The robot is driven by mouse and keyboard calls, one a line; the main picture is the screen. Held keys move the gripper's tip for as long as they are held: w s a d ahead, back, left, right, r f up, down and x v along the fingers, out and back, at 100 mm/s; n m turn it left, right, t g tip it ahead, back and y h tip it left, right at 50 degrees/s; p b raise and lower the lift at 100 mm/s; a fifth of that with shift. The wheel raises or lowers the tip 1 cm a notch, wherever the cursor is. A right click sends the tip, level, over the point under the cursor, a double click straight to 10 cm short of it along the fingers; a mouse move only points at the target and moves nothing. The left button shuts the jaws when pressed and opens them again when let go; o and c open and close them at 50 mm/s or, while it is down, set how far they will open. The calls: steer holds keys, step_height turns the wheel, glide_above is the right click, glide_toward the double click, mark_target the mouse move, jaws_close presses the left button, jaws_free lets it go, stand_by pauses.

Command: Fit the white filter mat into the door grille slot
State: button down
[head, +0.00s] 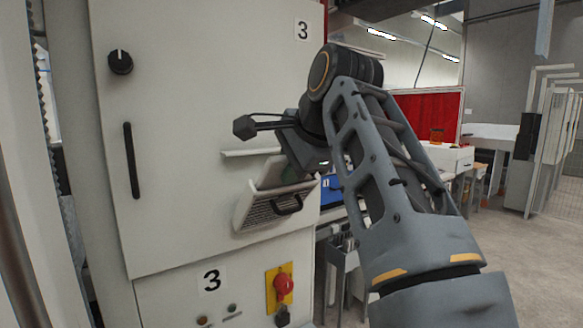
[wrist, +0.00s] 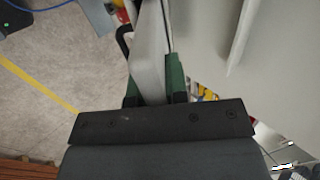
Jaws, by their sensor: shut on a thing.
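The white filter mat (head: 270,173) is a pale, flat panel at the cabinet's door grille (head: 242,212). The grille is a tilted-out frame with dark mesh and a black handle. My gripper (head: 291,172) is at its upper right side, partly hidden by my own wrist. In the wrist view, the green fingers of my gripper (wrist: 154,82) are shut on a pale, narrow-looking panel, the mat (wrist: 150,60). The mat's lower part appears to be at or inside the grille opening; how deep it sits is hidden.
The cabinet door (head: 190,80) carries a dark knob (head: 120,62), a long black handle (head: 131,160) and a narrow ledge (head: 252,152) just above the grille. A red switch (head: 284,285) is below. Open floor (head: 540,255) lies at the right.

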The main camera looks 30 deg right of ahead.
mark_target(279, 191)
steer(key=shift+b+x, duration=1)
steer(key=shift+x, duration=1.7)
steer(key=c, duration=1.1)
jaws_free()
steer(key=shift+f, duration=0.15)
steer(key=shift+o, duration=0.2)
steer(key=shift+w, duration=0.1)
steer(key=a+p+v, duration=0.1)
steer(key=p+v, duration=0.2)
steer(key=v, duration=1)
steer(key=shift+s+d+r, duration=0.2)
steer(key=shift+d+r, duration=0.15)
steer(key=shift+d, duration=0.2)
